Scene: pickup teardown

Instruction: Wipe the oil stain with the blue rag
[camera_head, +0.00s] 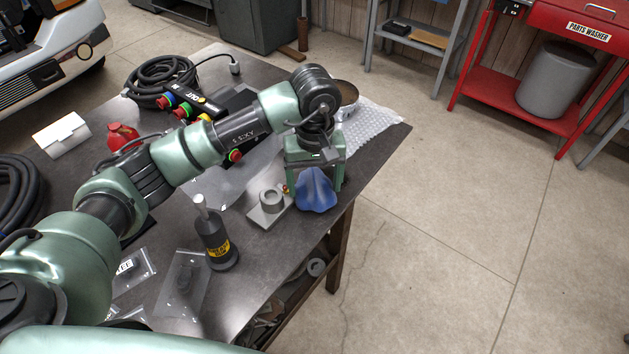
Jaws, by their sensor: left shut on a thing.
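The blue rag (316,191) is bunched up near the right edge of the dark workbench (262,291). My left gripper (315,172) points down over it and is shut on its upper part. The lower part of the rag spreads below the fingers, at or just above the bench top; I cannot tell which. The oil stain cannot be made out; the rag, gripper or arm may hide it. My right gripper is not in view.
A grey block with a ring (268,207) sits close left of the rag. A dark bottle (214,240) stands nearer. Clear plastic bags (183,284), a red item (121,136) and a cabled control box (190,100) lie around. Bubble wrap (375,122) covers the far corner.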

